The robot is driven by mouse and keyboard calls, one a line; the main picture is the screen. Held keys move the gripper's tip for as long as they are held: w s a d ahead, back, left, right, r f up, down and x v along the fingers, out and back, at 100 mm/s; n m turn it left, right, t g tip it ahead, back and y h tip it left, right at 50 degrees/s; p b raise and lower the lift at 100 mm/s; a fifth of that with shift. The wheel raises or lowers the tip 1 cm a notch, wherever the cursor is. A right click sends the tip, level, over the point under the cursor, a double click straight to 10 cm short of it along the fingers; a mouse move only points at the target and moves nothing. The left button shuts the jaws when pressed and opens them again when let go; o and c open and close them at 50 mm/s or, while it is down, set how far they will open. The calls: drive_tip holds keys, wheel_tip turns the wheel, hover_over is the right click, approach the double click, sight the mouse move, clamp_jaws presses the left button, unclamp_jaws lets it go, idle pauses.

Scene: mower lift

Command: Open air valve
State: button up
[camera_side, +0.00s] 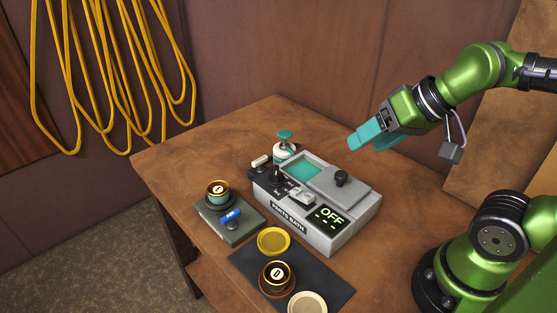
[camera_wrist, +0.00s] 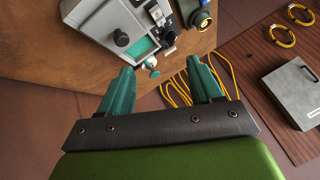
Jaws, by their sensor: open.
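A small blue lever handle (camera_side: 231,215), which looks like the air valve, sits on a flat grey-green block (camera_side: 232,232) left of the parts bath. In the wrist view a bit of blue (camera_wrist: 204,3) shows at the top edge. The grey parts bath (camera_side: 320,231) has a green "OFF" display (camera_side: 331,215), a lid with a dark knob (camera_side: 341,177) and a teal basin. My gripper (camera_side: 357,138) is open and empty, above and behind the bath, well away from the lever. In the wrist view its teal fingers (camera_wrist: 160,66) are spread apart.
A teal-topped bottle (camera_side: 284,143) stands behind the bath. Yellow hoses (camera_side: 105,75) hang on the wall.

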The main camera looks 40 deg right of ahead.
drive_tip(key=shift+a, duration=0.1)
drive_tip(key=shift+c, duration=1.1)
drive_tip(key=shift+w+a+f+g, duration=0.45)
drive_tip(key=shift+w+f+g, duration=0.15)
drive_tip(key=shift+w+f, duration=0.15)
drive_tip(key=shift+c, duration=1)
drive_tip(key=m+g+y, duration=0.2)
drive_tip(key=m+g, duration=0.4)
drive_tip(key=m, duration=0.8)
hover_over(231, 214)
drive_tip(key=d, duration=0.7)
wheel_tip(231, 214, down, 2)
drive_tip(key=f, duration=0.1)
drive_tip(key=shift+y, duration=0.3)
drive_tip(key=x, duration=1.5)
drive_tip(key=shift+a+f, duration=0.1)
drive_tip(key=shift+f, duration=0.3)
clamp_jaws()
